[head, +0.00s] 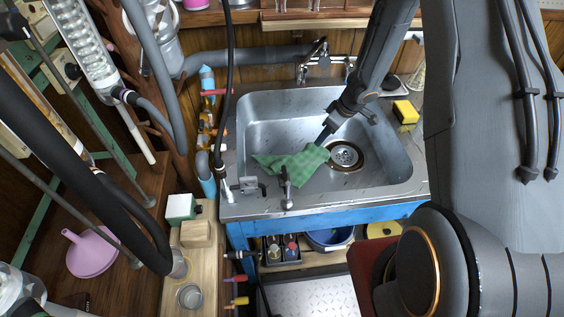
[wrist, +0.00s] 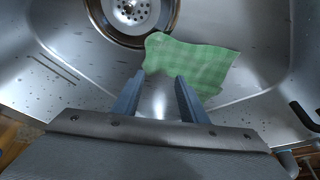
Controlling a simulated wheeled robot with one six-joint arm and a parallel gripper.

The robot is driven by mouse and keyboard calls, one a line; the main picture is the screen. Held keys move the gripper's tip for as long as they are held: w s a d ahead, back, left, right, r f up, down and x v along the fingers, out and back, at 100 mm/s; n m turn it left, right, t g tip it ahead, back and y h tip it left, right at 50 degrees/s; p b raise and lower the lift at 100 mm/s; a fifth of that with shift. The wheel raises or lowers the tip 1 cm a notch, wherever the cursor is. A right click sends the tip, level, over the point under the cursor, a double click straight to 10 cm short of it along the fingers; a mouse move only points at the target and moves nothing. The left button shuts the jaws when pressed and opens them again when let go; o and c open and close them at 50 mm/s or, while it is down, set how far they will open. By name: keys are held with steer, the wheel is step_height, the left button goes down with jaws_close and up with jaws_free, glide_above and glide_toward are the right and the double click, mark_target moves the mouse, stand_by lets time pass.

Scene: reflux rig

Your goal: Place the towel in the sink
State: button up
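The green checked towel (head: 292,166) lies crumpled in the left front part of the metal sink basin (head: 270,115), beside the drain (head: 345,155). In the wrist view the towel (wrist: 195,65) lies on the basin floor just beyond my fingertips. My gripper (head: 322,140) reaches down into the sink from the upper right, near the towel's upper right end. In the wrist view my gripper's fingers (wrist: 158,82) stand apart, with bare metal showing between them. Whether a fingertip touches the towel I cannot tell.
A yellow sponge (head: 405,112) sits on the sink's right rim. Faucets stand at the back (head: 312,62) and at the front rim (head: 286,188). Pipes and valves line the left side. A pink funnel (head: 92,252) lies on the wooden bench at left. The basin's right side is clear.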

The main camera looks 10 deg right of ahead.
steer(key=shift+d+r+p, duration=0.25)
steer(key=shift+r+p, duration=0.4)
steer(key=shift+p, duration=0.2)
steer(key=shift+d+r+p, duration=0.2)
steer(key=shift+r+p, duration=0.4)
steer(key=shift+p, duration=0.2)
steer(key=shift+w, duration=0.1)
steer(key=s+d+r+m+t+h, duration=0.1)
steer(key=s+r+m+h, duration=0.1)
steer(key=r, duration=0.7)
steer(key=s+d+r+m+t+h, duration=0.1)
steer(key=s+r+m+h, duration=0.15)
steer(key=r, duration=0.55)
steer(key=s+a+r+m+g+y, duration=0.1)
steer(key=s+a+r+m+g, duration=0.1)
steer(key=s, duration=0.8)
steer(key=s+a+r+m+g, duration=0.1)
steer(key=s+a+r, duration=0.3)
steer(key=s, duration=0.6)
steer(key=shift+s+a+r+m+g+y, duration=0.25)
steer(key=shift+s+r+m+g+y, duration=0.15)
steer(key=shift+r+m, duration=0.4)
